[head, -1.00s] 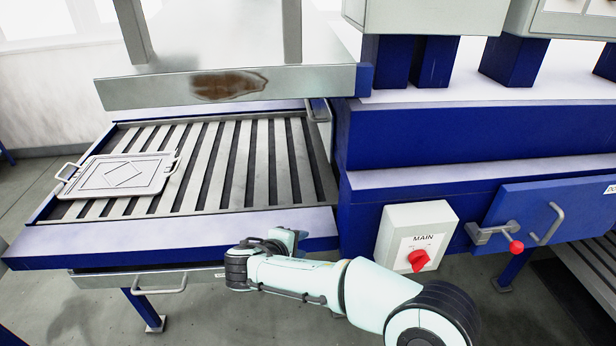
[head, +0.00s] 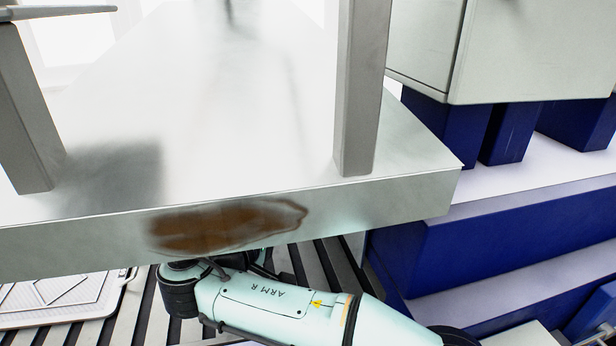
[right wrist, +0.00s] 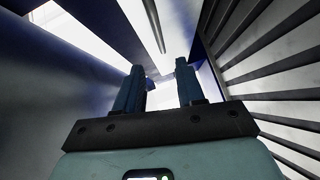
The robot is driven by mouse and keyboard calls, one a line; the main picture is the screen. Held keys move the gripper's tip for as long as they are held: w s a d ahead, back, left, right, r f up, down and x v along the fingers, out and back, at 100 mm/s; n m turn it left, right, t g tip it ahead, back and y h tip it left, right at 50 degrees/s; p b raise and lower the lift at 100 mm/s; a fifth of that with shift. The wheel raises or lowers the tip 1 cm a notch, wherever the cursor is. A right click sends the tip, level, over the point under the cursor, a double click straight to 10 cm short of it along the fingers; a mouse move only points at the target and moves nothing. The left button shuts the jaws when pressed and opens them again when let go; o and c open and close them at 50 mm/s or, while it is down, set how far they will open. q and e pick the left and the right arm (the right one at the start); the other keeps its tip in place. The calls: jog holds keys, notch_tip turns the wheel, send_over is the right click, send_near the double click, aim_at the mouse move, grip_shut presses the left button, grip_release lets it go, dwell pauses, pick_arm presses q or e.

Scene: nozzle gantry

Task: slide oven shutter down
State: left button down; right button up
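A grey metal hood (head: 398,195) with a brown scorch stain on its front edge fills the middle of the head view. I cannot pick out a separate oven shutter with certainty. My right arm reaches in from the lower right, with its wrist at the hood's lower edge; its gripper is hidden there in the head view. In the right wrist view my right gripper (right wrist: 159,66) has its two dark blue fingers apart, with nothing visible held between them. A thin dark bar (right wrist: 154,24) shows beyond the fingertips; whether they touch it is unclear. My left gripper is not in view.
A pale tray (head: 62,297) lies on the slatted bed (head: 318,268) under the hood at the lower left. Two metal posts rise from the hood, the right one (head: 360,90) nearer its right end. Blue framework (head: 500,240) and grey boxes (head: 520,50) stand at the right.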

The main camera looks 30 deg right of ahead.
jog(key=p+x, duration=0.1)
jog(key=x, duration=1.2)
jog(key=shift+s, duration=0.15)
grip_shut()
